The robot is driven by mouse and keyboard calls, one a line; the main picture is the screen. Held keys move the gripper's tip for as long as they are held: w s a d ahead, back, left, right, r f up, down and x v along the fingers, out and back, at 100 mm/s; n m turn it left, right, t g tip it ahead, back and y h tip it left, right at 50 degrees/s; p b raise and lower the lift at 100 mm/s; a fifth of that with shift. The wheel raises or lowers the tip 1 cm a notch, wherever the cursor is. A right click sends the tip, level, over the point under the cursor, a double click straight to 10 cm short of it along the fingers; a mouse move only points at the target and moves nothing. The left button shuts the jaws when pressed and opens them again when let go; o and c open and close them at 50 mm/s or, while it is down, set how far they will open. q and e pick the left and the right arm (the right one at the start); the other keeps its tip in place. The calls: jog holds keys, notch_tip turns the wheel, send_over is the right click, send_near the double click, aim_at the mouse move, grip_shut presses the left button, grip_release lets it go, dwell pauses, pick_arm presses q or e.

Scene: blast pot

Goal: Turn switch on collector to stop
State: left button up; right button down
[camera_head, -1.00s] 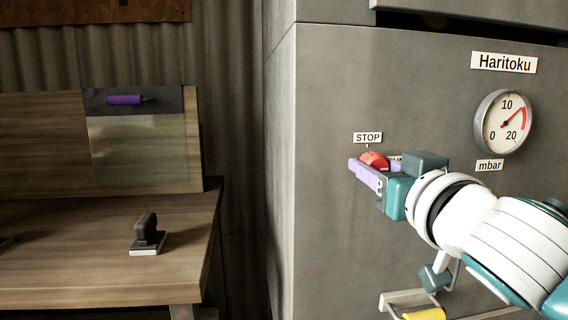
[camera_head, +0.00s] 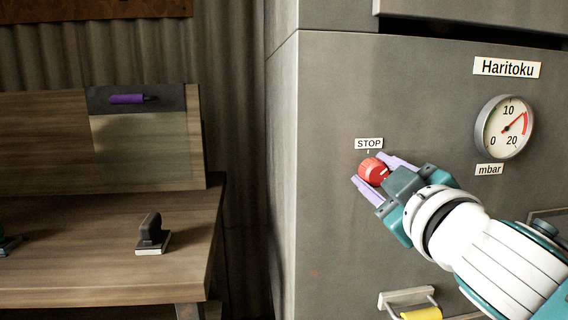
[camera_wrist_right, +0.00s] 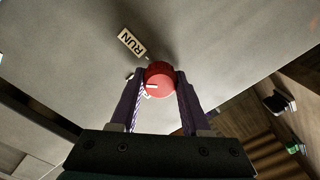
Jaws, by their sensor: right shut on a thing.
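The collector (camera_head: 325,230) is a large grey metal cabinet on the right of the head view. Its red round switch (camera_head: 371,171) sits just below a STOP label (camera_head: 369,144). My right gripper (camera_head: 381,177) is shut on the red switch, with one purple finger on each side of it. In the right wrist view the red switch (camera_wrist_right: 159,80) sits between the two fingers, its white mark pointing left, and a RUN label (camera_wrist_right: 132,42) shows above left of it. My left gripper is not in view.
A round gauge (camera_head: 504,127) marked mbar and a Haritoku plate (camera_head: 506,68) are on the cabinet at right. Below is a handle with a yellow part (camera_head: 421,313). At left, a wooden bench (camera_head: 90,255) holds a dark block-like tool (camera_head: 152,236).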

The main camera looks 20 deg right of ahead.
jog(key=n+p, duration=0.1)
jog(key=n, duration=0.4)
jog(key=shift+n, duration=0.3)
jog(key=shift+n+p, duration=0.35)
jog(key=shift+n, duration=1.55)
jog(key=shift+c, duration=1.9)
grip_release()
